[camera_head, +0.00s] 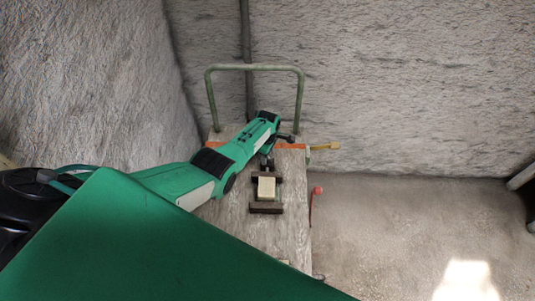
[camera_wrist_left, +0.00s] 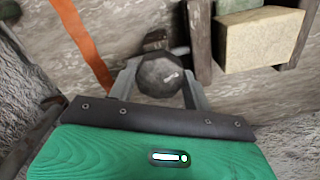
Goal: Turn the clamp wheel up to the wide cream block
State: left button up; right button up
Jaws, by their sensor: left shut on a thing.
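The clamp (camera_head: 265,208) is a dark brown vise on the wooden bench, with the cream block (camera_head: 267,187) between its jaws. In the left wrist view the cream block (camera_wrist_left: 262,40) lies at the upper right, beside a dark jaw (camera_wrist_left: 200,40). A narrow dark strip shows between them; I cannot tell whether they touch. The clamp wheel (camera_wrist_left: 160,78) is a dark, faceted round knob. My left gripper (camera_wrist_left: 161,88) is shut on the wheel, one grey finger on each side. In the head view my left arm hides most of the wheel. My right gripper is not in view.
The bench (camera_head: 235,215) has a green tube frame (camera_head: 254,68) at its back and an orange strip (camera_wrist_left: 85,45) across it. A yellow-handled thing (camera_head: 325,146) and a red-tipped thing (camera_head: 317,190) are at its right edge.

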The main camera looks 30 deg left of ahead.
pick_arm(q)
jog(key=m, duration=1.2)
jog(key=shift+m, duration=0.4)
jog(key=m, duration=1)
jog(key=shift+b, duration=0.35)
jog(key=shift+r+m, duration=0.1)
jog(key=shift+m, duration=1.6)
jog(key=shift+a, duration=0.1)
jog(key=o, duration=1)
jog(key=shift+c, duration=0.2)
notch_tip(320, 180, up, 14)
